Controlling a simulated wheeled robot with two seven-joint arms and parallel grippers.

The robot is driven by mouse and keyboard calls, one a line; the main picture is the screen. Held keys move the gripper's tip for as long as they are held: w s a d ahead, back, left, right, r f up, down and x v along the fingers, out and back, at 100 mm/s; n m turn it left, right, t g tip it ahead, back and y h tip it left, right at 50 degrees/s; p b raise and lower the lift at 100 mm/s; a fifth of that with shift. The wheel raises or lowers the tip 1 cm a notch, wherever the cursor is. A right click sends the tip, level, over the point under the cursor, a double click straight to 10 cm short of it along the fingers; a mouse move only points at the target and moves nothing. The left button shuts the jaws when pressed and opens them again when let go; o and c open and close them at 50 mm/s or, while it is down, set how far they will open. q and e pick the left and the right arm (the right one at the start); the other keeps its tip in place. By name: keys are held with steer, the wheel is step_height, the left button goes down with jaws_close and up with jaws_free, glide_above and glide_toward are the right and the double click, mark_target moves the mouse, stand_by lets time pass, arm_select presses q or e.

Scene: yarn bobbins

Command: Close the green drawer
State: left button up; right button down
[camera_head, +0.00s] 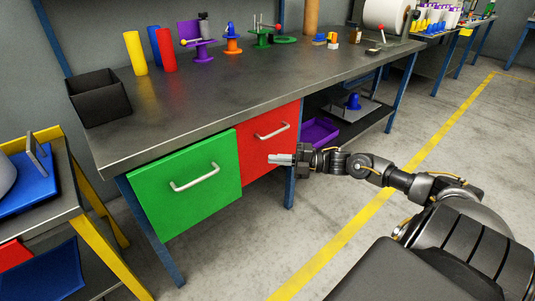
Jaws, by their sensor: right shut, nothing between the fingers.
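The green drawer (160,206) is under the left part of the workbench, with a silver bar handle (194,178) on its front. Its front looks about level with the bench edge; I cannot tell whether a small gap is left. A red drawer (262,150) with a similar handle is directly to its right. My right gripper (272,159) is shut and empty, in front of the red drawer's right part, to the right of the green drawer and apart from its handle. My left gripper is not in view.
The workbench top (225,95) carries a black bin (100,100), coloured cylinders (137,54) and several bobbin stands. A purple tray (318,132) sits on the lower shelf at right. A yellow-framed cart (85,225) stands at left. The floor at right is clear.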

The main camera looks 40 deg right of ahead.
steer(key=a+m+t+y+p, duration=0.1)
steer(key=a+m+t, duration=0.1)
steer(key=a, duration=0.2)
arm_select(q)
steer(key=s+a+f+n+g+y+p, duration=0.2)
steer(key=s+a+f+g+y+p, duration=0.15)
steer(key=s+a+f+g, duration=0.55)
arm_select(e)
steer(key=n+t+h+b, duration=0.3)
steer(key=n+h, duration=1.1)
steer(key=n, duration=1.5)
glide_toward(235, 146)
steer(key=w, duration=0.6)
steer(key=shift+w, duration=0.15)
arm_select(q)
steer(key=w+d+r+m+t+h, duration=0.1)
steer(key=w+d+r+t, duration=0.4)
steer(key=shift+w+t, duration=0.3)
arm_select(e)
steer(key=shift+w, duration=0.25)
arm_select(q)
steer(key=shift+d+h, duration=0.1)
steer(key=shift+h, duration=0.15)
